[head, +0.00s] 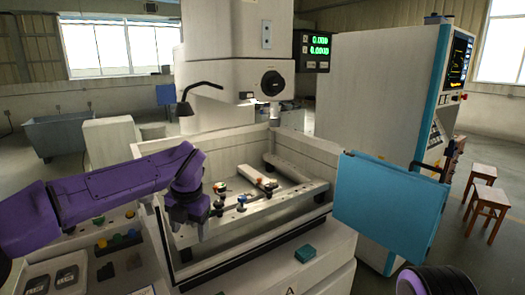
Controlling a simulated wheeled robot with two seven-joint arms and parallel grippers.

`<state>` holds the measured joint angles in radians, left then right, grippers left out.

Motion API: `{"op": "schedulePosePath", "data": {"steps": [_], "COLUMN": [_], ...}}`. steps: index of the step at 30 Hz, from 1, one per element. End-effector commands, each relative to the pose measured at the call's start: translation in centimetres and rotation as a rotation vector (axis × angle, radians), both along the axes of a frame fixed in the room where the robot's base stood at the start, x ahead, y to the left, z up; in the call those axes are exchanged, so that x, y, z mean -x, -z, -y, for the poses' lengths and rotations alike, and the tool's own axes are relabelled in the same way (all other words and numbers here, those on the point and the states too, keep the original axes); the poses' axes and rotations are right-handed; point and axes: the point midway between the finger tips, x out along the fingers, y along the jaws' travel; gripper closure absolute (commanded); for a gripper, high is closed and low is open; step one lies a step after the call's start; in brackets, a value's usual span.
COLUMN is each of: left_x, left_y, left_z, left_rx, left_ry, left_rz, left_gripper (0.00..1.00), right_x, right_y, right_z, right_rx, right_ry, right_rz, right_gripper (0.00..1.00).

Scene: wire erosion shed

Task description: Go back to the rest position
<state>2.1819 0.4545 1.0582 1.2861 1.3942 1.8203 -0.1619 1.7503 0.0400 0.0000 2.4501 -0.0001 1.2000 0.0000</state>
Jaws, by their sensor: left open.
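My purple left arm comes in from the left. Its wrist bends down beside the front left of the machine's work tank, and my left gripper (198,228) is at its lower end, open, with no object seen in it. The fingers are small and partly hidden by the wrist. A purple part of my right arm (438,281) shows at the bottom right edge, and its gripper is out of the picture.
The wire erosion machine's tank (245,254) holds a clamping frame with small coloured parts. Its blue door (385,205) stands open at the right. A cart with trays and coloured knobs (118,241) is at the left. A teal block (305,254) lies on the front ledge. Stools (487,200) stand far right.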

Motion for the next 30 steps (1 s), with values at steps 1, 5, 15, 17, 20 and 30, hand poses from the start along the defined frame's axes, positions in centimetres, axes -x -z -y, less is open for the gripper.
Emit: {"op": "schedulePosePath", "data": {"steps": [1,5,15,17,20,30], "left_x": [-0.3,-1.0,0.7,2.2,6.3,29.9], "left_y": [0.7,3.1,17.4,21.0,27.9,44.4], "left_z": [-0.3,-1.1,-2.5,-2.5,-2.6,-7.7], "left_rx": [-0.045,-0.198,-0.703,-0.77,-0.854,-0.685], "left_ry": [0.023,0.114,0.665,0.815,1.118,2.023], "left_rz": [0.022,0.092,0.177,0.17,0.131,-0.176], "left_gripper": [0.3,0.3,0.3,0.3,0.3,0.3], "right_x": [0.0,0.0,0.0,0.0,0.0,0.0], "right_y": [0.0,0.1,1.7,2.1,3.0,6.3], "right_z": [0.0,0.0,0.0,0.0,0.0,0.0], "right_rx": [0.0,0.0,0.0,0.0,0.0,0.0], "right_ry": [0.0,0.0,0.0,0.0,0.0,0.0], "right_rz": [0.0,0.0,0.0,0.0,0.0,0.0], "right_gripper": [0.5,0.5,0.5,0.5,0.5,0.5]}}
